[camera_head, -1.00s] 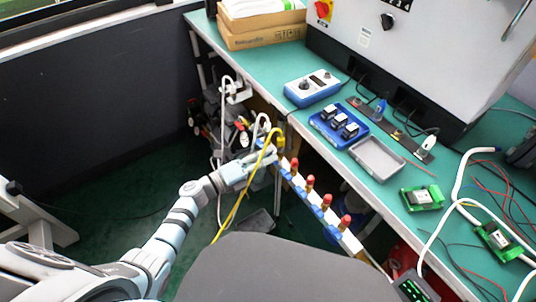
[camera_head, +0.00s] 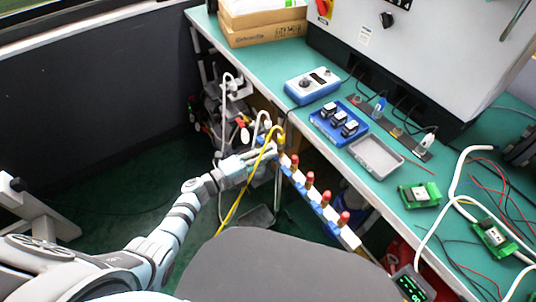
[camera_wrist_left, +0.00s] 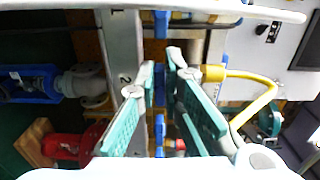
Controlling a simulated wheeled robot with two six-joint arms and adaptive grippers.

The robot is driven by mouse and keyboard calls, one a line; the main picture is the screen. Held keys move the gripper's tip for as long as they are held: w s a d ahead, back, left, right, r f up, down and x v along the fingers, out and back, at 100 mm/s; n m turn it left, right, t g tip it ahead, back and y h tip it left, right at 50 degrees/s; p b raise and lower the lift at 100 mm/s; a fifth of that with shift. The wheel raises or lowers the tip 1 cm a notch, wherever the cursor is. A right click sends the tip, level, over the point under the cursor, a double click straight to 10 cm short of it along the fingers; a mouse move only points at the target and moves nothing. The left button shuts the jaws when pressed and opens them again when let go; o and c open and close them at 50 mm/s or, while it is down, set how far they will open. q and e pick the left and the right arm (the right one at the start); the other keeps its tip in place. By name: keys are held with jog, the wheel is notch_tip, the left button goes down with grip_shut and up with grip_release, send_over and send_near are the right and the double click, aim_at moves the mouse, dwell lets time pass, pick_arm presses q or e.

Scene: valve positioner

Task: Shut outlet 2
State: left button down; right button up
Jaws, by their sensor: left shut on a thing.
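The manifold (camera_head: 325,210) is a pale bar with red-topped parts and blue pieces, running along the bench's front edge. In the left wrist view, its grey bar (camera_wrist_left: 122,50) carries the marks 1 and 2. A blue valve handle (camera_wrist_left: 159,76) beside the mark 2 lies between the fingertips of my left gripper (camera_wrist_left: 162,72). The gripper is shut on this handle. In the head view, my left gripper (camera_head: 268,153) is at the manifold's far end, by the yellow hose (camera_head: 240,196), and hides the handle. My right gripper is not in view.
The green bench (camera_head: 268,66) holds a blue tray (camera_head: 324,133), a grey tray (camera_head: 376,168) and a blue meter (camera_head: 312,87). A dark seat-like shape (camera_head: 285,270) fills the front. A display (camera_head: 411,287) stands at lower right.

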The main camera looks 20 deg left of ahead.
pick_arm(q)
jog(key=shift+s+f, duration=0.1)
jog(key=shift+f, duration=0.05)
jog(key=c, duration=1.7)
grip_release()
jog(key=v, duration=0.8)
jog(key=shift+a, duration=0.1)
